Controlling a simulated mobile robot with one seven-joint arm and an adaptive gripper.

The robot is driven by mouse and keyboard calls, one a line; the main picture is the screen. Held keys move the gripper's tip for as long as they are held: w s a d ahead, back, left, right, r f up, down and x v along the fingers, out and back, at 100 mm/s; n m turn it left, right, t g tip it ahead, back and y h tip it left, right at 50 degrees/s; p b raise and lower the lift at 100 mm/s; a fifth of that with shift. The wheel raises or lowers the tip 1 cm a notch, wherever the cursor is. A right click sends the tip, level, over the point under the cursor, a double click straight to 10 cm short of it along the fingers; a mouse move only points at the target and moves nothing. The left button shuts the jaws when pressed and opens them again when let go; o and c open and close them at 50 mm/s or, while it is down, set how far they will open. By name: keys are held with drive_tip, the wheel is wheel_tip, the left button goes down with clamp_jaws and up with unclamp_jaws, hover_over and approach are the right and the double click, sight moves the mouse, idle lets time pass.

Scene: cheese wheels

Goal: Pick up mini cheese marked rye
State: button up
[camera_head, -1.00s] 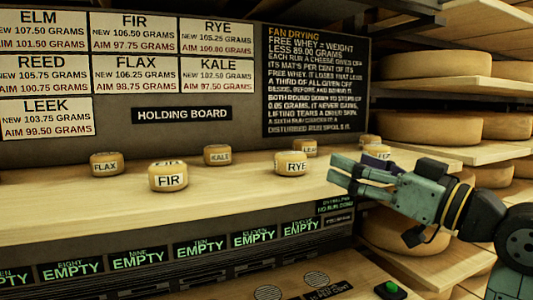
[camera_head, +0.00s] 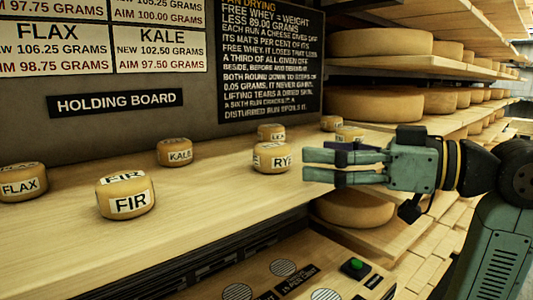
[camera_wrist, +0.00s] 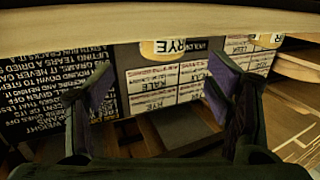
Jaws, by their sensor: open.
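The mini cheese marked RYE (camera_head: 268,158) is a small yellow wheel with a white label, upright on the wooden board. My gripper (camera_head: 305,165) is open and empty, just right of the RYE cheese in the head view, its fingers pointing left toward it. A small gap seems to lie between them. In the wrist view, which looks upside down, the RYE cheese (camera_wrist: 162,48) is at the top middle, ahead of and between the spread fingertips of my gripper (camera_wrist: 160,88).
Cheeses marked FIR (camera_head: 125,203), FLAX (camera_head: 20,187) and KALE (camera_head: 175,157) stand to the left on the holding board (camera_head: 190,205). Another cheese (camera_head: 271,131) is close behind RYE, and two more are behind my gripper. Shelves of large wheels (camera_head: 375,45) stand at right.

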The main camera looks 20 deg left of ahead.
sight(272, 145)
drive_tip(key=p+x, duration=0.3)
drive_tip(key=x, duration=0.6)
drive_tip(key=shift+s+a, duration=0.1)
drive_tip(key=shift+s, duration=0.1)
drive_tip(key=c, duration=1.3)
drive_tip(key=shift+r, duration=0.15)
